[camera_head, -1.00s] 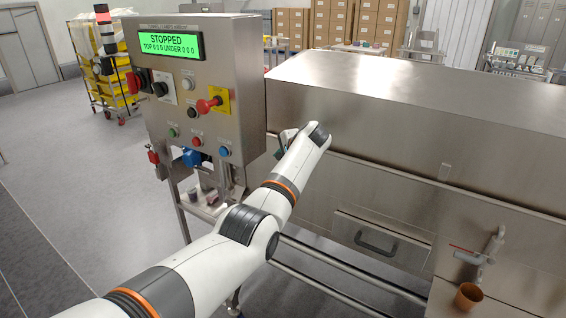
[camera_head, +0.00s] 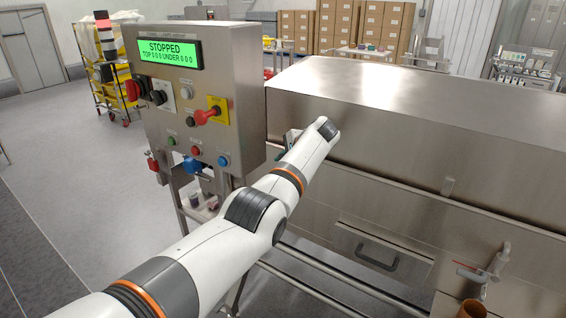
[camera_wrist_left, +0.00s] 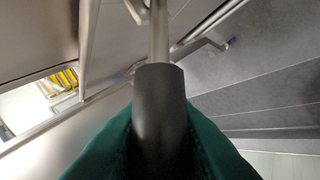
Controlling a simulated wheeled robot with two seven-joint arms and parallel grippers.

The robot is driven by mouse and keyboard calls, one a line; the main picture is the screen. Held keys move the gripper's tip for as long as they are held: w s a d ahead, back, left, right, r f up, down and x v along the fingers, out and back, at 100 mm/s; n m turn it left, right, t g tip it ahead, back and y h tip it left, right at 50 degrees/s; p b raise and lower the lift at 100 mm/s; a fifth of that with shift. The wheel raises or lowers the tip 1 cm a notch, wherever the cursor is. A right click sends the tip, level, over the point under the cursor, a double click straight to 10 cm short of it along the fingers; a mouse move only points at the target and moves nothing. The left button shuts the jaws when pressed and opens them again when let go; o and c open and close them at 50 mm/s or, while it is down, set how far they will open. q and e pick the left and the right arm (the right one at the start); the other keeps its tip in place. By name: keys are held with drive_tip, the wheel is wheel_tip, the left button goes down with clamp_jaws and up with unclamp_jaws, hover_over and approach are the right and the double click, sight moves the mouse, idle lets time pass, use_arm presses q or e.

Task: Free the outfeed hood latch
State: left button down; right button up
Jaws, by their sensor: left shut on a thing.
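The outfeed hood (camera_head: 420,95) is a long stainless steel cover on the right in the head view, and it appears down. My left arm reaches to its near left end, beside the control panel. My left gripper (camera_head: 288,140) is mostly hidden behind its own wrist there. In the left wrist view, its teal fingers (camera_wrist_left: 158,125) are shut around a dark grey cylindrical grip (camera_wrist_left: 158,95) on a metal rod (camera_wrist_left: 158,35). This looks like the latch handle; the latch's far end is hidden. My right gripper is not in view.
The control panel (camera_head: 240,60) stands left of the hood with a green display (camera_head: 168,53) reading STOPPED. A red knob (camera_head: 207,115) juts out from it. Open floor lies left.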

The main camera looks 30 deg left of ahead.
use_arm(q)
drive_tip(key=c, duration=1.4)
unclamp_jaws()
drive_tip(key=shift+a, duration=0.15)
drive_tip(key=shift+c, duration=0.2)
drive_tip(key=shift+o, duration=1)
drive_tip(key=shift+a+f, duration=0.1)
drive_tip(key=shift+d+r, duration=0.4)
drive_tip(key=shift+d, duration=0.1)
drive_tip(key=b+v, duration=0.3)
drive_tip(key=v, duration=0.7)
drive_tip(key=shift+r, duration=0.35)
drive_tip(key=shift+s+d, duration=0.1)
